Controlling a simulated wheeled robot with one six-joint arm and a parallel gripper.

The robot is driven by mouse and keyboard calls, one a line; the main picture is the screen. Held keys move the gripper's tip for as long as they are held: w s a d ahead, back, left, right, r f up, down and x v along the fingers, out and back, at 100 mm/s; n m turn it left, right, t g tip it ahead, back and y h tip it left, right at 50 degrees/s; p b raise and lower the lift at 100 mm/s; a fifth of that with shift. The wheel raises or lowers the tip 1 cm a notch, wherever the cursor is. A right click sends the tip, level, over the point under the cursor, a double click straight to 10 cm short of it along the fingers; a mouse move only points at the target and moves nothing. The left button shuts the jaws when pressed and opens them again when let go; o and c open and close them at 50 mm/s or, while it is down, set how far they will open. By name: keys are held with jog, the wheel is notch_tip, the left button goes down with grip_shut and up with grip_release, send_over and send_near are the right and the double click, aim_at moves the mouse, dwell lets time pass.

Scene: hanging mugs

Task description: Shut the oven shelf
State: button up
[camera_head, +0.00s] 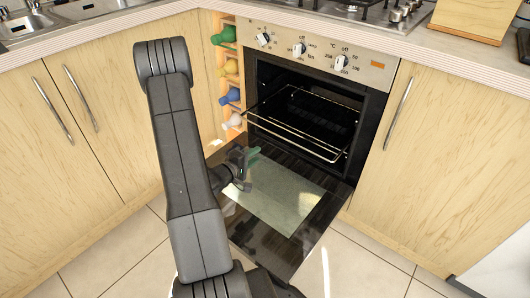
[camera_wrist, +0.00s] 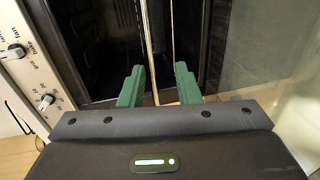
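The oven (camera_head: 322,62) is open, its dark glass door (camera_head: 310,240) folded down. The wire oven shelf (camera_head: 300,138) sticks partway out of the cavity above the door. My gripper (camera_head: 251,156) is at the front left of the oven, over the open door and near the shelf's front left part. In the wrist view my green fingers (camera_wrist: 160,84) are apart. Thin wire bars of the shelf (camera_wrist: 149,40) show between and beyond them. I cannot tell whether the fingers touch a bar. The oven's inside shows dark behind them.
Wooden cabinets with metal handles (camera_head: 402,115) stand on both sides. A narrow rack (camera_head: 233,122) with coloured bottles is left of the oven. A hob (camera_head: 350,8) and a wooden box (camera_head: 473,20) are on the worktop above. The tiled floor is clear.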

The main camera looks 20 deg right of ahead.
jog(key=b+x, duration=0.1)
jog(key=x, duration=0.5)
jog(key=shift+d, duration=0.4)
jog(key=shift+w+f, duration=0.1)
grip_shut()
dwell(0.8)
grip_release()
